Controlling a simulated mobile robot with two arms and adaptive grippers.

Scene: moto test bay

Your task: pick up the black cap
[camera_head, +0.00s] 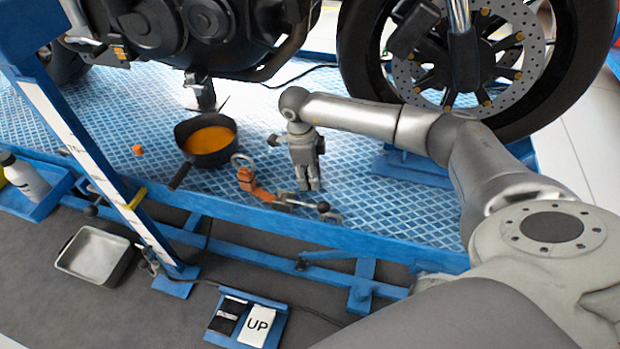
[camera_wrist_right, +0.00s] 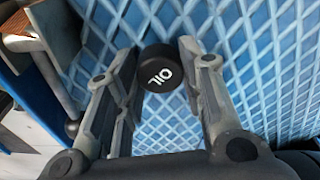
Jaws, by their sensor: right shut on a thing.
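The black cap (camera_wrist_right: 160,68) is a small round lid marked "OIL" in white, seen from above in the right wrist view. It sits between the two fingertips of my right gripper (camera_wrist_right: 159,72), which is shut on it. In the head view my right gripper (camera_head: 308,187) points down at the blue diamond-patterned platform, near its front edge. The cap is hidden behind the fingers there. I cannot tell whether the cap still touches the platform. My left gripper is not in view.
An orange tool (camera_head: 247,180) lies just left of my right gripper. A black pan with orange liquid (camera_head: 205,139) and a small orange piece (camera_head: 138,149) are further left. The motorcycle's wheel (camera_head: 480,60) stands behind my arm. A metal tray (camera_head: 95,257) is below the platform.

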